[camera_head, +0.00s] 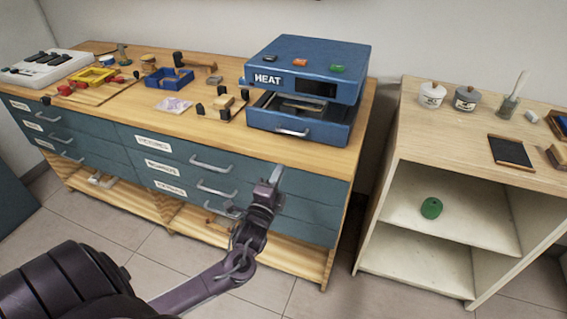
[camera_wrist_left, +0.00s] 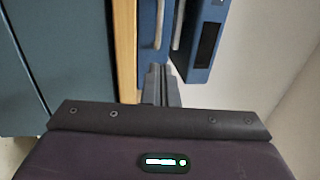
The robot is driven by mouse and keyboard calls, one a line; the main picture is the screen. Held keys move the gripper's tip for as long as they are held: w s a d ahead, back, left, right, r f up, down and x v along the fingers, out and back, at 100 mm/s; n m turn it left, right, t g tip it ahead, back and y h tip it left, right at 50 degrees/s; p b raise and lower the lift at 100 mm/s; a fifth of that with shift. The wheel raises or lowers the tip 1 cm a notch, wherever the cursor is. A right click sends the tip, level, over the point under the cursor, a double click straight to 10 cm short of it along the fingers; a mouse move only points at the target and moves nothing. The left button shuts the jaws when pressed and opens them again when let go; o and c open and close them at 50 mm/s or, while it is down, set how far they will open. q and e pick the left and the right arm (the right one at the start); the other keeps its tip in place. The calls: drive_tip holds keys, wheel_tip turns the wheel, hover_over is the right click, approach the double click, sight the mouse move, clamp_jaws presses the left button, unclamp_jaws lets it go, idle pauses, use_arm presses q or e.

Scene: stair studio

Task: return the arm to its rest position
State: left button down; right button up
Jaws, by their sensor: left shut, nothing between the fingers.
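My left gripper (camera_head: 275,175) is raised in front of the wooden drawer bench (camera_head: 213,145), near the drawer fronts below the blue HEAT machine (camera_head: 312,60). In the left wrist view, its two fingers (camera_wrist_left: 160,85) are shut together with nothing between them. Beyond the fingertips that view shows the blue machine (camera_wrist_left: 203,45) and the bench's wooden edge (camera_wrist_left: 125,50). I cannot tell whether the fingers touch anything. My right gripper is in neither view.
The bench top holds a blue tray (camera_head: 168,79), a yellow frame (camera_head: 92,77) and a white device (camera_head: 45,67). A pale shelf unit (camera_head: 400,165) stands at right, with jars on top and a green object (camera_head: 431,208) inside. Tiled floor (camera_head: 320,300) lies between them.

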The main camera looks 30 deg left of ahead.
use_arm(q)
drive_tip(key=s+d+f+n+g+h, duration=0.1)
drive_tip(key=s+f+n+g, duration=0.35)
drive_tip(key=f, duration=1.35)
drive_tip(key=s+d+f+n+g+h, duration=0.15)
drive_tip(key=s+f+g, duration=0.35)
drive_tip(key=s+f, duration=0.85)
drive_tip(key=s+d+f+n+g+h, duration=0.1)
drive_tip(key=s+d+f+n+g, duration=0.2)
drive_tip(key=s+f, duration=0.7)
drive_tip(key=s+d+f+n+g+h, duration=0.1)
drive_tip(key=s+d+f+n+g, duration=0.2)
drive_tip(key=s+d+f+g, duration=0.3)
drive_tip(key=s+d+f, duration=0.1)
drive_tip(key=s+f, duration=0.4)
drive_tip(key=s, duration=0.5)
drive_tip(key=shift+f+n, duration=0.15)
drive_tip(key=shift+n, duration=0.25)
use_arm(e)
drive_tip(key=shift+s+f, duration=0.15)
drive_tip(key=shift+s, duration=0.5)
use_arm(q)
drive_tip(key=shift+s, duration=0.1)
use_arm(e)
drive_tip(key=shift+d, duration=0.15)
